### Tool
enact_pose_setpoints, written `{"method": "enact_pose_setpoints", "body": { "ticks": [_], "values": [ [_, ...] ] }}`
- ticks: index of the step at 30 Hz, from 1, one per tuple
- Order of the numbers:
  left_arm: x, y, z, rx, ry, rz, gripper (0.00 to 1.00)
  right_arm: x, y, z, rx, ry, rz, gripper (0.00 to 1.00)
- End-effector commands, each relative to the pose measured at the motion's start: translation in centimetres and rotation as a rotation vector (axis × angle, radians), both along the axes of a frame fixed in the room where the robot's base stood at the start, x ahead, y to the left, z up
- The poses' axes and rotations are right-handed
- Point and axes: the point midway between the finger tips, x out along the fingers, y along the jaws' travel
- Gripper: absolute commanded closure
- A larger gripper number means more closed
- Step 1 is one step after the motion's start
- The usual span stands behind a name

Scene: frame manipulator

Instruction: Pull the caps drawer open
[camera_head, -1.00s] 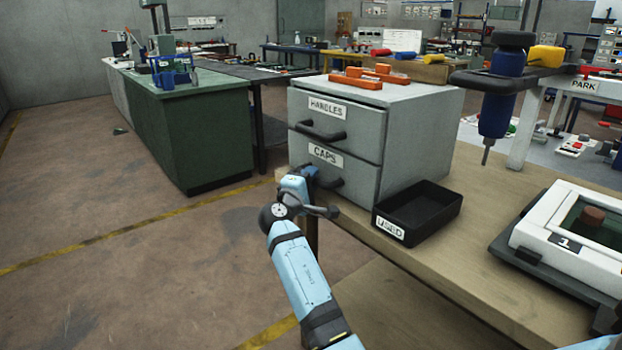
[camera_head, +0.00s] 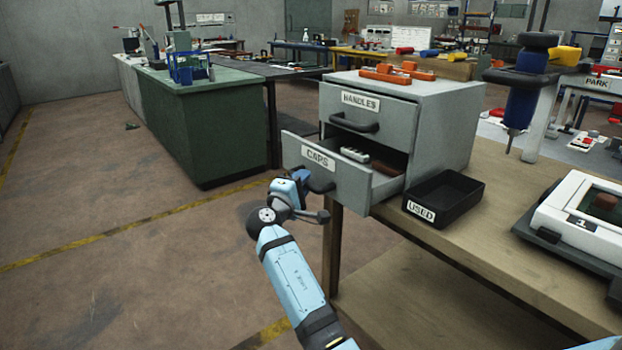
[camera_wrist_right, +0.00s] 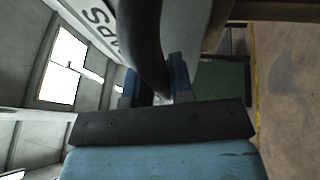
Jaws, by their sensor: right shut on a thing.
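The caps drawer (camera_head: 345,185) is the lower drawer of a grey cabinet (camera_head: 445,130). It stands pulled out, and its open top shows pale and brown items (camera_head: 372,160) inside. My right gripper (camera_head: 308,179) is shut on its dark handle (camera_head: 321,185). In the right wrist view, the handle (camera_wrist_right: 140,45) runs between the blue fingers (camera_wrist_right: 158,85), beside the drawer's label (camera_wrist_right: 98,16). The gripper partly hides the handle in the head view. My left gripper is not in view.
The handles drawer (camera_head: 375,112) above is closed. A black tray marked USED (camera_head: 460,203) stands right of the cabinet on the wooden bench (camera_head: 450,255). Orange items (camera_head: 398,73) lie on top of the cabinet.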

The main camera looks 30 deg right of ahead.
Motion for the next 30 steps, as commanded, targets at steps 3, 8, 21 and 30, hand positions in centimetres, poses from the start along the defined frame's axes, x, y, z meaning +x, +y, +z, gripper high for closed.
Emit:
{"method": "enact_pose_setpoints", "body": {
  "ticks": [3,8,21,30],
  "values": [
    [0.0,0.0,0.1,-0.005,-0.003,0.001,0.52,-0.1,1.9,-0.1,0.001,0.001,0.002,1.00],
    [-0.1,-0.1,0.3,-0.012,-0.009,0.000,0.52,-0.3,4.1,0.0,0.001,0.001,0.001,1.00],
    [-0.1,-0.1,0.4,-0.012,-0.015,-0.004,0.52,-0.5,5.8,0.0,0.000,0.000,0.000,1.00],
    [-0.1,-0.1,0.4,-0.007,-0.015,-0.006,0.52,-0.4,5.8,0.0,0.000,0.000,0.000,0.56]
  ]
}}
